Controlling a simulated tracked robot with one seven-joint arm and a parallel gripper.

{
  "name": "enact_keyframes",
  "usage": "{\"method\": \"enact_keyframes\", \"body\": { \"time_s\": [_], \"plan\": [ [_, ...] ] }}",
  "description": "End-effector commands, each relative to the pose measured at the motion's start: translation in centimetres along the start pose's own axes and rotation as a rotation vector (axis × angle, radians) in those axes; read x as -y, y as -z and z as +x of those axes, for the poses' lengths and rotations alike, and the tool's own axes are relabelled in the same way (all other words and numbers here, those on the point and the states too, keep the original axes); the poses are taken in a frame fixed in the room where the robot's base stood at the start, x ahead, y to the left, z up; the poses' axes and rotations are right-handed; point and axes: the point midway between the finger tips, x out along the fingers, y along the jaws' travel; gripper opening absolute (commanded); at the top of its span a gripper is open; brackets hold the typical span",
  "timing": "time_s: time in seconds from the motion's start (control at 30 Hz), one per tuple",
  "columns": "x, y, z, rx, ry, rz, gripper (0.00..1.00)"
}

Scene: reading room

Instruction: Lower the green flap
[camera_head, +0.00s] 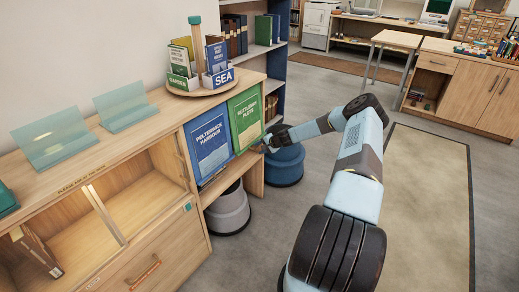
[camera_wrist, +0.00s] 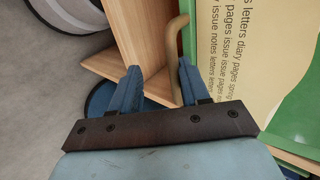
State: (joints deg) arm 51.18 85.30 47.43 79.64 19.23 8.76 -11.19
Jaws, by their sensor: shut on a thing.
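The green flap (camera_head: 246,117) stands about upright on the front of the low wooden cabinet, at its far end, with a cream-yellow picture panel on it. In the wrist view the green flap (camera_wrist: 290,138) fills the right side, its printed panel close to the camera. A tan curved handle (camera_wrist: 178,38) runs down along its edge to between my fingers. My gripper (camera_head: 268,138) is at the flap's right edge in the head view.
A blue flap (camera_head: 208,145) stands left of the green one. A grey bin (camera_head: 228,210) and a blue bin (camera_head: 285,165) stand below and beside. A round tray (camera_head: 203,86) with booklets sits on the cabinet top. Open floor and a rug (camera_head: 425,200) lie right.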

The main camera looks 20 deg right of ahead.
Motion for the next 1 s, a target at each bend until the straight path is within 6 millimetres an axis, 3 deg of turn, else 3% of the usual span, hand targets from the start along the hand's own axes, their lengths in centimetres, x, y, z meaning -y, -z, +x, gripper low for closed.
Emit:
{"method": "enact_keyframes", "body": {
  "time_s": [0.6, 0.8, 1.0],
  "plan": [
    [-0.2, 0.0, -11.1, -0.003, 0.000, 0.000, 0.37],
    [-0.1, 0.0, -12.9, -0.002, 0.000, 0.000, 0.37],
    [-0.1, 0.0, -13.2, -0.002, 0.000, 0.001, 0.37]
  ]
}}
